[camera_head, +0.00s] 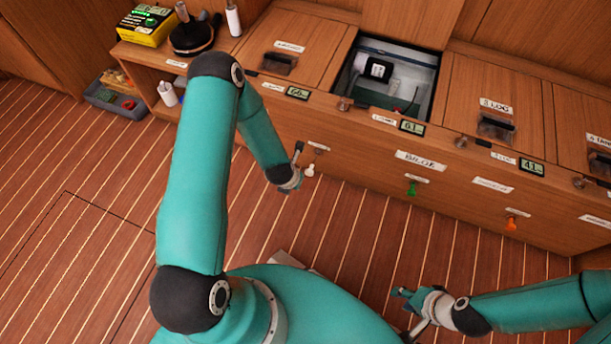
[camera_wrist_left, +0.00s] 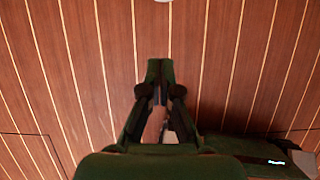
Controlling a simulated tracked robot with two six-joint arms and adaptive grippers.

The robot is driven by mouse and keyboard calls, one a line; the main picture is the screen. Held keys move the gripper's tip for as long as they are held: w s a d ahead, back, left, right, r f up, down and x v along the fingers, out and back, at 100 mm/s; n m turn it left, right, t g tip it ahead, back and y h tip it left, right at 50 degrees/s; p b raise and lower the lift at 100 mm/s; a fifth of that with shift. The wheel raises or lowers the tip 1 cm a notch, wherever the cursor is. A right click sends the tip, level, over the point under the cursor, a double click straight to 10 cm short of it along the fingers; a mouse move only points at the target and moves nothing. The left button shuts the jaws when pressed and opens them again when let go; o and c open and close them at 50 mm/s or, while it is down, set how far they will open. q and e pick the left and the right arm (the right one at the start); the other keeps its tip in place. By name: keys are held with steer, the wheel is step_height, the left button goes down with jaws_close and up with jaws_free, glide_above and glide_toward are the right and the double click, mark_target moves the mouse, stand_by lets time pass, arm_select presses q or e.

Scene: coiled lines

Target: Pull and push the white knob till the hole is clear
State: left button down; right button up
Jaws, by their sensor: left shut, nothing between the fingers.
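The white knob (camera_head: 309,170) sticks out low on the front of the wooden bench, below a small label. A white rounded edge at the top of the left wrist view may be this knob. My left gripper (camera_head: 297,157) is beside the knob, just to its left in the head view. Whether they touch is unclear. In the left wrist view its fingers (camera_wrist_left: 160,72) are together with nothing between them. My right gripper (camera_head: 404,314) is over the floor at the lower right, with its fingers spread and empty. I cannot make out the hole.
A green knob (camera_head: 412,188) and an orange knob (camera_head: 511,223) sit farther right on the bench front. An open compartment (camera_head: 428,58) in the bench top holds a dark and white bottle (camera_head: 376,70). The striped floor (camera_head: 90,215) at left is clear.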

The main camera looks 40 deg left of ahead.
arm_select(q)
steer(key=w+a+f+b, duration=0.1)
steer(key=w+f+b, duration=0.3)
steer(key=w+f, duration=0.3)
steer(key=shift+a+f, duration=0.15)
steer(key=shift+f, duration=0.5)
